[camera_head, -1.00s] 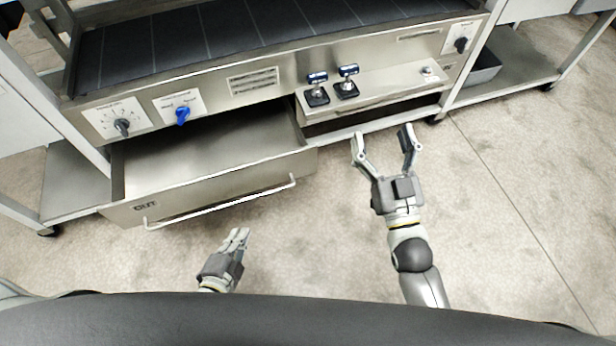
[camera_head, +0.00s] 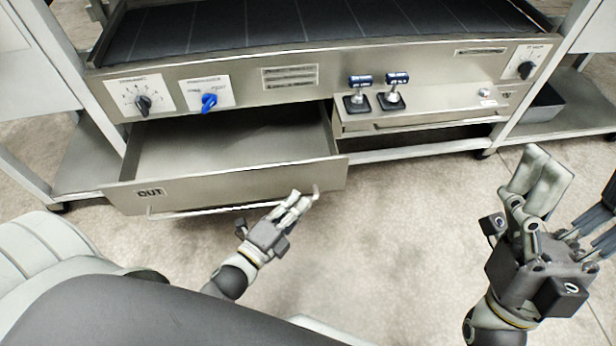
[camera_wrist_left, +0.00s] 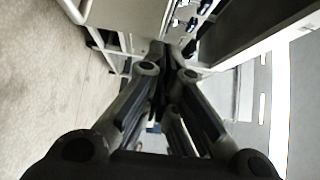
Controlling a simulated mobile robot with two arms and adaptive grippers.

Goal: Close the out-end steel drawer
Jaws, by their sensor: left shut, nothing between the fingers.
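The steel drawer marked OUT (camera_head: 225,187) stands pulled out at the lower left of the machine, its inside (camera_head: 235,145) showing and looking empty. A thin bar handle (camera_head: 205,211) runs along its front. My left gripper (camera_head: 300,198) is shut and empty, its fingertips at the right end of the handle; I cannot tell whether they touch. In the left wrist view its fingers (camera_wrist_left: 163,75) meet, with pale metal surfaces beyond. My right gripper (camera_head: 578,205) is open and empty at the right, close to the camera, away from the drawer.
Two small levers with blue tops stand on a shelf (camera_head: 430,119) right of the drawer. Knobs, one of them blue (camera_head: 209,103), sit on the panel above. Frame legs (camera_head: 545,85) flank the machine. The floor (camera_head: 400,230) between my grippers is clear.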

